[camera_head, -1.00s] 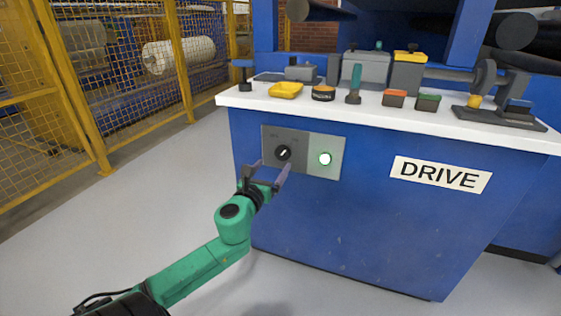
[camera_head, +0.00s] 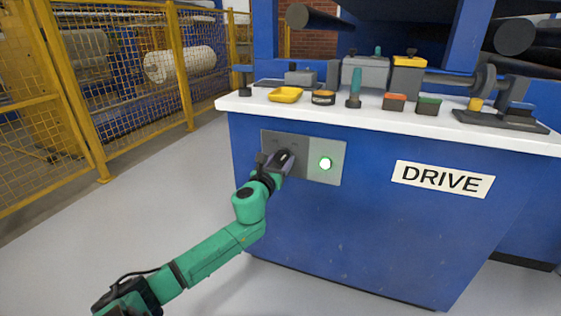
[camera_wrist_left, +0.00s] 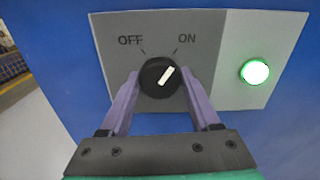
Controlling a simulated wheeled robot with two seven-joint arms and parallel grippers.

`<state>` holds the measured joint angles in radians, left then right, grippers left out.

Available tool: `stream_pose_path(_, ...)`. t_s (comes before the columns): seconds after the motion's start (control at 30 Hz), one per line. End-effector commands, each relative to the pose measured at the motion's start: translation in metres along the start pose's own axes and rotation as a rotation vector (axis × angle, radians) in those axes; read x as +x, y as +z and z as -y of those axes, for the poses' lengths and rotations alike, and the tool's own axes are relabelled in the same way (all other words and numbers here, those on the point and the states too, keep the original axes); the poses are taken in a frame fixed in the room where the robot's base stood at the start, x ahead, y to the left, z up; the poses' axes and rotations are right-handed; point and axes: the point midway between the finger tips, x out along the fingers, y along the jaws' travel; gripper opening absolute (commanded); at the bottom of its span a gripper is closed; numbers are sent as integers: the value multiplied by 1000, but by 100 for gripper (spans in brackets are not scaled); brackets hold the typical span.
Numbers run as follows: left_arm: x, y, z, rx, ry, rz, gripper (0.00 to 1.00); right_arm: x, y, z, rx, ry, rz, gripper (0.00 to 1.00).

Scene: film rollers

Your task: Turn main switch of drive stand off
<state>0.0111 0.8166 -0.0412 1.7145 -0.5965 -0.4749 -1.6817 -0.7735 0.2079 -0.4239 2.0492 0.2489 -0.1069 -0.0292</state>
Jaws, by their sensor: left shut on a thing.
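The main switch (camera_wrist_left: 159,77) is a black round knob with a white pointer mark. It sits on a grey panel (camera_wrist_left: 115,35) on the blue drive stand (camera_head: 340,230), below the printed words OFF and ON. Its white mark tilts up to the right, toward ON. A round lamp (camera_wrist_left: 255,72) beside it glows green and also shows in the head view (camera_head: 325,163). My left gripper (camera_wrist_left: 158,88) has its two purple fingers on either side of the knob and is shut on it. In the head view the left gripper (camera_head: 283,160) hides the knob. My right gripper is out of view.
The stand's white top (camera_head: 350,116) holds a yellow tray (camera_head: 285,94), small boxes and tools. A white DRIVE label (camera_head: 442,179) is on the stand's front. A yellow mesh fence (camera_head: 130,75) stands at the left, with open grey floor between.

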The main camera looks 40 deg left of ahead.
Motion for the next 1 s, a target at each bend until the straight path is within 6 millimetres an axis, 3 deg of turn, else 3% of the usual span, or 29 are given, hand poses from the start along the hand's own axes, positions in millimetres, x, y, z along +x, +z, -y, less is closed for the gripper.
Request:
stream_pose_path(0.47,0,0,0,-149,0,-3,8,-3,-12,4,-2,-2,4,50)
stream_pose_path(1.0,0,-1,0,-637,1,-4,8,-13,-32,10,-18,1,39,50)
